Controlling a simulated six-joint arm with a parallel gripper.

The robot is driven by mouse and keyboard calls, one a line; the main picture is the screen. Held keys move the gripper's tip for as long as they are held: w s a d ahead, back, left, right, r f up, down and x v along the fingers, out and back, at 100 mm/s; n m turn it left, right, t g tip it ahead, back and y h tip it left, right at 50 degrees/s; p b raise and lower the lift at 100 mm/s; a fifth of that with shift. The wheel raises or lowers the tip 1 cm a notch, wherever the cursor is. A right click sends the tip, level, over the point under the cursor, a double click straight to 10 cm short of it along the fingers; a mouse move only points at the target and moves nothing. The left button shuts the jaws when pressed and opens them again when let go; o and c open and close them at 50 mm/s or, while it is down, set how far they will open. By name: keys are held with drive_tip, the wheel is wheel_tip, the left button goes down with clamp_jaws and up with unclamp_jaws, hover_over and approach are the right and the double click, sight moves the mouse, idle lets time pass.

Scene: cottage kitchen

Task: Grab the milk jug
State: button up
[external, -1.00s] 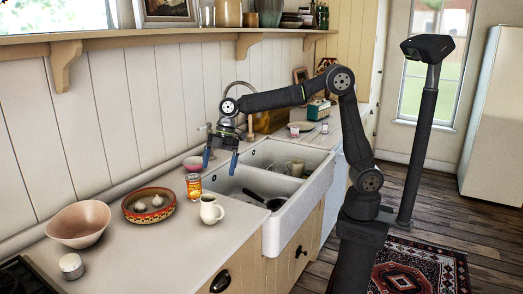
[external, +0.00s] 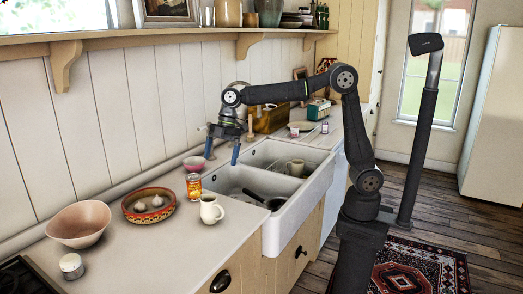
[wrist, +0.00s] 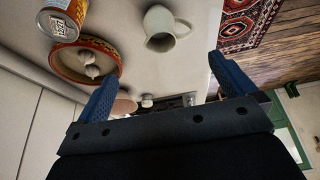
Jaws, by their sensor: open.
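The milk jug (external: 211,210) is a small cream pitcher with a handle. It stands upright on the counter near the front edge, left of the sink. In the wrist view the jug (wrist: 162,29) shows at the top centre, beyond the fingers. My gripper (external: 222,154) is open and empty, its blue fingers pointing down above the sink's left end, higher than the jug and behind it. In the wrist view my gripper (wrist: 163,88) has its two blue fingers wide apart with nothing between them.
A food can (external: 194,186) stands just behind the jug. A patterned bowl (external: 130,213) with garlic and a pink bowl (external: 79,224) are to the left. The sink (external: 290,203) holds a pan and a cup. Bare counter (external: 165,255) lies in front.

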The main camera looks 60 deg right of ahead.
drive_tip(key=shift+c, duration=1.2)
drive_tip(key=shift+a, duration=0.1)
